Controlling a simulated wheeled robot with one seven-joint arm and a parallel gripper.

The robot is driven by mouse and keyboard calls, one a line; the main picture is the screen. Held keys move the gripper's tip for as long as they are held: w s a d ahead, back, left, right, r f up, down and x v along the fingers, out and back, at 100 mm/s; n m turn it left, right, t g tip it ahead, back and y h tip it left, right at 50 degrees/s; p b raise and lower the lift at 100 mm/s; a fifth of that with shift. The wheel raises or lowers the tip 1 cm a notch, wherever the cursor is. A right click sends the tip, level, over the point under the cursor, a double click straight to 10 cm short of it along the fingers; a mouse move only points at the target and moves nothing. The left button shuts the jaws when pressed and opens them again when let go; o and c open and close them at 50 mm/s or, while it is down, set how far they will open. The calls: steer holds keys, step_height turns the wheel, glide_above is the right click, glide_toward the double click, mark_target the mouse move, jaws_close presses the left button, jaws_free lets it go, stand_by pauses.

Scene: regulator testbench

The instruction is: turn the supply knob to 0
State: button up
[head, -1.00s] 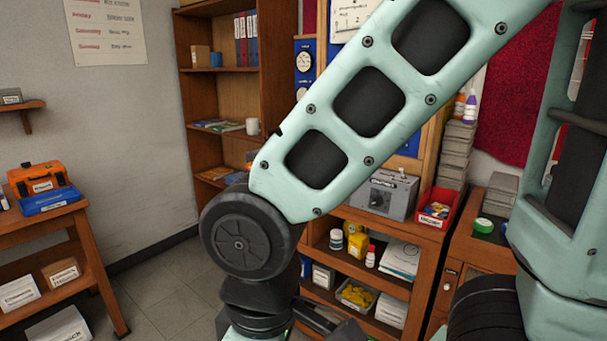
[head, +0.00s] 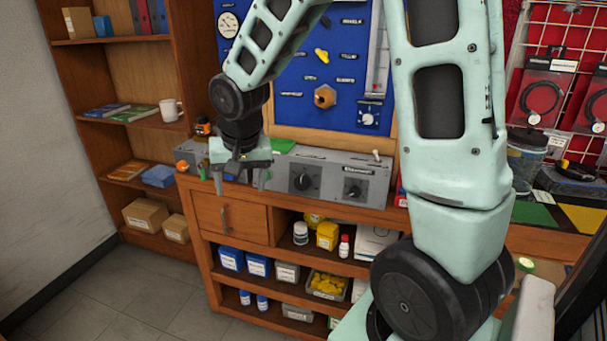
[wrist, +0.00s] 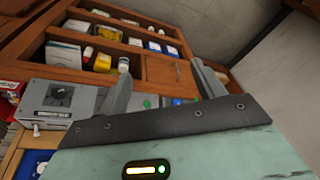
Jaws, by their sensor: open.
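Grey control boxes stand on the wooden bench below a blue panel. One black knob (head: 302,181) is on the middle grey box face, and another black knob (head: 353,188) is on the box to its right, under a small label too blurred to read. I cannot tell which is the supply knob. My gripper (head: 240,187) points down, open and empty, in front of the boxes and left of both knobs, apart from them. In the wrist view its two fingers (wrist: 163,85) are spread, and a grey box with a dark knob (wrist: 62,95) shows at left.
The blue panel (head: 300,112) carries a yellow handle, a hex knob and a white-faced dial (head: 366,118). An orange knob (head: 182,167) is at the far left of the boxes. A toggle (head: 376,155) stands on top at right. Shelves below hold bottles and bins. The floor at left is clear.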

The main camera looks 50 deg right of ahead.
steer(key=w+d+r+m+h, duration=0.15)
steer(key=d+m, duration=0.35)
steer(key=d, duration=0.9)
steer(key=m+h+p, duration=0.1)
steer(key=m, duration=0.2)
glide_toward(302, 178)
steer(key=shift+t, duration=0.3)
steer(key=x, duration=1)
steer(key=shift+s+d+f, duration=0.15)
steer(key=shift+s+f, duration=0.05)
steer(key=shift+f, duration=0.15)
steer(key=c, duration=1)
